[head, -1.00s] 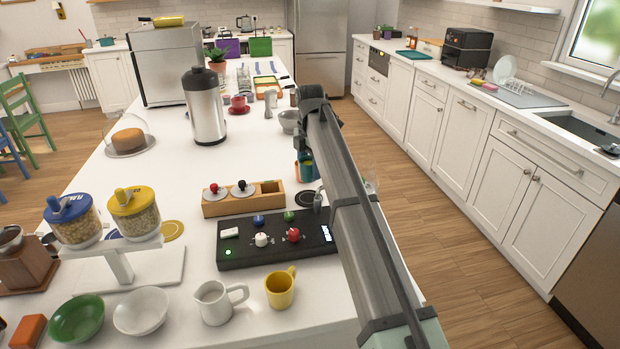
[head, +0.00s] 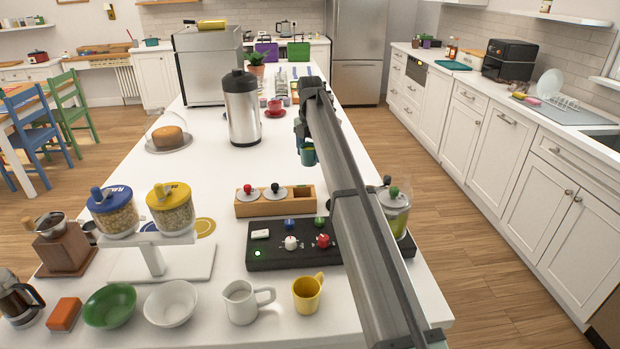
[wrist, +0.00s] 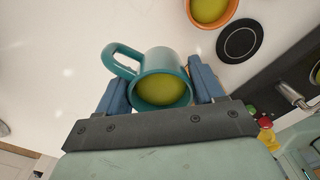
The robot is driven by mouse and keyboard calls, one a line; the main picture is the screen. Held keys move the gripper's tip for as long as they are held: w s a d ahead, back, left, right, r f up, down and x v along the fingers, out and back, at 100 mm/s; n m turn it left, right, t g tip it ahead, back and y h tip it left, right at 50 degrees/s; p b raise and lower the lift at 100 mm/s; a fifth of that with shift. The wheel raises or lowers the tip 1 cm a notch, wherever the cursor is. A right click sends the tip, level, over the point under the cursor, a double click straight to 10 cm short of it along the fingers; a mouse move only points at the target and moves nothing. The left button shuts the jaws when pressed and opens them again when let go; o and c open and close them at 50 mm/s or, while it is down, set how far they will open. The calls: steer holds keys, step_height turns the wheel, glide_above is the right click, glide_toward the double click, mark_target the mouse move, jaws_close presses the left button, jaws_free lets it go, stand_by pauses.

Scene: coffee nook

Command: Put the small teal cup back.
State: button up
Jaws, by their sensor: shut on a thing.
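The small teal cup (wrist: 131,58) is between the blue fingers of my gripper (wrist: 157,82) in the wrist view, with its handle toward the upper left. Its inside looks yellow-green. My gripper is shut on it. In the head view the cup (head: 308,154) shows below my gripper (head: 303,138), over the white counter beyond the wooden box. I cannot tell its exact height above the counter. A black round coaster (wrist: 240,41) lies bare to the right of the cup in the wrist view. An orange cup (wrist: 210,12) stands beyond that coaster, partly cut off.
The black control panel (head: 270,259) and wooden box (head: 306,207) are left of my arm. A glass jar with a green knob (head: 395,212) stands right of it. A steel flask (head: 242,115) stands farther back.

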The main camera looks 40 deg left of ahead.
steer(key=shift+f, duration=4.1)
steer(key=shift+f, duration=0.15)
steer(key=o, duration=1.3)
step_height(320, 180, up, 12)
steer(key=shift+r, duration=0.15)
